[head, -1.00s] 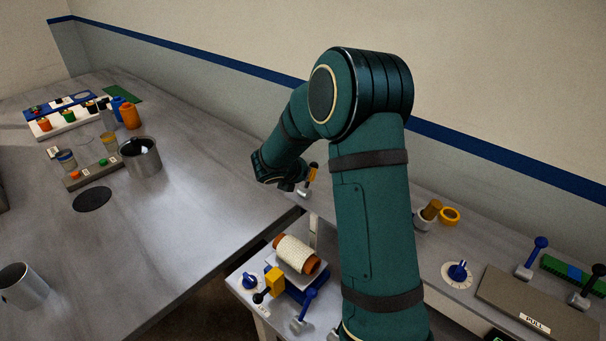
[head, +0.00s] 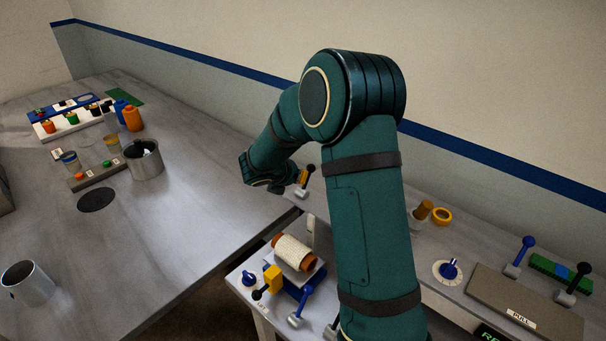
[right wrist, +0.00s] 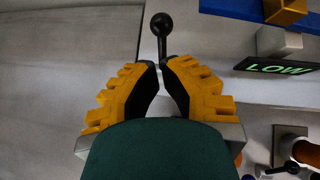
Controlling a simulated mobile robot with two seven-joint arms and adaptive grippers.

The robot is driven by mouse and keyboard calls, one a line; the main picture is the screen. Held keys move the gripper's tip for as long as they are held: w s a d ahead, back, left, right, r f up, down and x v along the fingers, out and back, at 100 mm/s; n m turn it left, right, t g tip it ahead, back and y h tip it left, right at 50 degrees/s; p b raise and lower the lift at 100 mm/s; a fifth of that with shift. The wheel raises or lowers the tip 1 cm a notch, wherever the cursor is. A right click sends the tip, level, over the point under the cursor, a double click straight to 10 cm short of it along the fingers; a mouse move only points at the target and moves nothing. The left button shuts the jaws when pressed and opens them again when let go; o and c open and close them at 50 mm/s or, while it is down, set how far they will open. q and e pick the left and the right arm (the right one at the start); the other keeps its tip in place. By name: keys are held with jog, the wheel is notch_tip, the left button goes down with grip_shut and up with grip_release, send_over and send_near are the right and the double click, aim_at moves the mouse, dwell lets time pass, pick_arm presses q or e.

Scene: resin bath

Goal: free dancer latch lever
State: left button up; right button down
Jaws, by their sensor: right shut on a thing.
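A lever with a black ball knob (head: 311,168) stands on a small grey base (head: 301,194) behind the near edge of the right bench. I cannot read a label on it. In the right wrist view its black knob (right wrist: 161,24) stands just beyond the fingertips. My right gripper (right wrist: 163,66) has its yellow-backed, dark fingers shut on the lever's stem, below the knob. In the head view only part of this gripper (head: 303,177) shows, behind its own wrist. My left gripper is in neither view.
A white spool (head: 294,252) with orange ends sits on a stand with a blue lever (head: 296,319) and a yellow block (head: 273,278). A lit LOW display (right wrist: 280,67) is right of the fingers. Blue and black levers and a PULL panel (head: 520,318) lie at right.

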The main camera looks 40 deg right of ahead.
notch_tip(320, 180, up, 9)
jog(key=s+a, duration=0.1)
jog(key=a, duration=0.1)
jog(key=shift+s, duration=0.15)
jog(key=shift+s+r, duration=0.1)
dwell(0.5)
